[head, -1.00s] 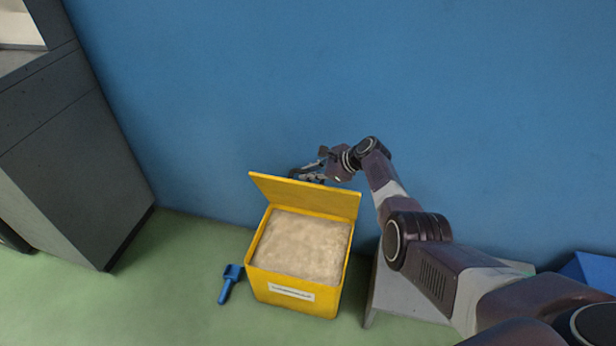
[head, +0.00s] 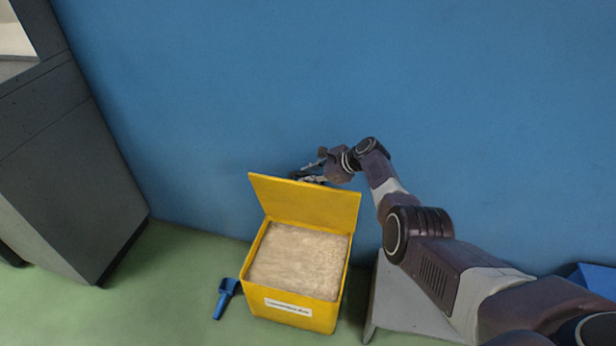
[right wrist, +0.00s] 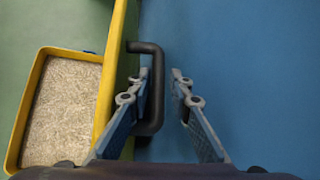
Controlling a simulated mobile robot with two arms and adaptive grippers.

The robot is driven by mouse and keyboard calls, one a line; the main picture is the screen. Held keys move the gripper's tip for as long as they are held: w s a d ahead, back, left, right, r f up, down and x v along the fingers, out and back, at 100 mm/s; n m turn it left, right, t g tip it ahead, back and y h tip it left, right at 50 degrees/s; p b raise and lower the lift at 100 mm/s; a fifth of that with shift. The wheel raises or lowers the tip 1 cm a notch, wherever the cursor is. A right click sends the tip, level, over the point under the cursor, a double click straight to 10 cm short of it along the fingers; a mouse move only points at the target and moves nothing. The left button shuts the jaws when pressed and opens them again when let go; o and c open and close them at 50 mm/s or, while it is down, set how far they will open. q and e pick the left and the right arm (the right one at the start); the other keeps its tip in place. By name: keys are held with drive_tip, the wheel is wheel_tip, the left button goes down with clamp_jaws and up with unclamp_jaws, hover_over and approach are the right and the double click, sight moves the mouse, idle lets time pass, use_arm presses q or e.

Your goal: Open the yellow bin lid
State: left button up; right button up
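The yellow bin (head: 290,312) stands on the floor against the blue wall, full of pale granular material. Its yellow lid (head: 305,205) is raised at the back edge, standing well up off the opening. In the right wrist view the lid (right wrist: 116,75) shows nearly edge-on, with a black handle (right wrist: 156,90) on its outer face. My right gripper (head: 308,172) is behind the lid's top edge. In the right wrist view its fingers (right wrist: 160,76) are apart, with the handle bar between them and a gap on the right side. My left gripper is not in view.
A blue scoop (head: 226,297) lies on the green floor left of the bin. A dark grey cabinet (head: 60,160) stands at the left. A grey stand (head: 400,300) is close to the bin's right, under my right arm. A blue object (head: 597,275) is at the right edge.

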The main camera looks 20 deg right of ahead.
drive_tip(key=shift+o, duration=0.7)
drive_tip(key=shift+s+f, duration=0.1)
drive_tip(key=shift+s, duration=0.05)
drive_tip(key=v, duration=1.2)
